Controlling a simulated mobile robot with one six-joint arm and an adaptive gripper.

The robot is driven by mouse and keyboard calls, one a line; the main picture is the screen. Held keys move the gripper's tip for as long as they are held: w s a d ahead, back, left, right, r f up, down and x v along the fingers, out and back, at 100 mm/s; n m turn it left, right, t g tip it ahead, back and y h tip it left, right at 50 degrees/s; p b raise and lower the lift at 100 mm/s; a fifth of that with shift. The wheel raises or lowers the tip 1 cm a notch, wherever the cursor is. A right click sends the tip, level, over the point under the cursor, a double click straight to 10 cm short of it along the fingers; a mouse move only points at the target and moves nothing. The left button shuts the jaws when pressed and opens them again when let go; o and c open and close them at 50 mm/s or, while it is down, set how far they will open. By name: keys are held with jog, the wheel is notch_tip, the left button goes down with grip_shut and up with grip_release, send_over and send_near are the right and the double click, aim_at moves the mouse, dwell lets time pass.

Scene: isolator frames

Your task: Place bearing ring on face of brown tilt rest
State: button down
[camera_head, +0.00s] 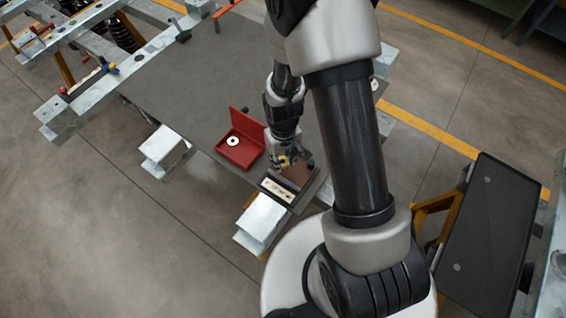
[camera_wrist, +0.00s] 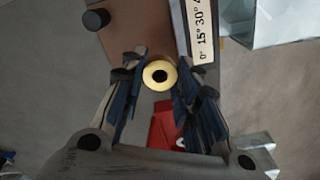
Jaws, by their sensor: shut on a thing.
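The bearing ring (camera_wrist: 160,75) is a pale yellow ring with a dark hole. In the wrist view it sits between the blue-padded fingers of my gripper (camera_wrist: 158,80), which is shut on it. The brown tilt rest (camera_wrist: 140,30) lies just beyond the ring, with an angle scale strip along its right side and a dark round knob at its upper left. In the head view the rest (camera_head: 299,172) is at the table's near corner, below my gripper (camera_head: 290,158). I cannot tell whether the ring touches the brown face.
An open red case (camera_head: 243,152) with a white ring (camera_head: 232,141) in it stands left of my gripper on the grey table (camera_head: 200,95). It also shows in the wrist view (camera_wrist: 163,125). The table is clear beyond it. Metal beam ends border the near edge.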

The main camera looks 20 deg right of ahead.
aim_at(283, 162)
notch_tip(283, 162, down, 3)
jog(key=shift+b, duration=0.3)
jog(key=shift+r, duration=0.1)
jog(key=shift+f+b, duration=0.3)
jog(key=shift+f, duration=0.1)
jog(key=shift+s+f, duration=0.25)
jog(key=shift+s, duration=0.05)
jog(key=c, duration=1.6)
grip_release()
jog(key=o, duration=0.4)
jog(key=shift+w+f, duration=0.15)
jog(key=shift+w, duration=0.05)
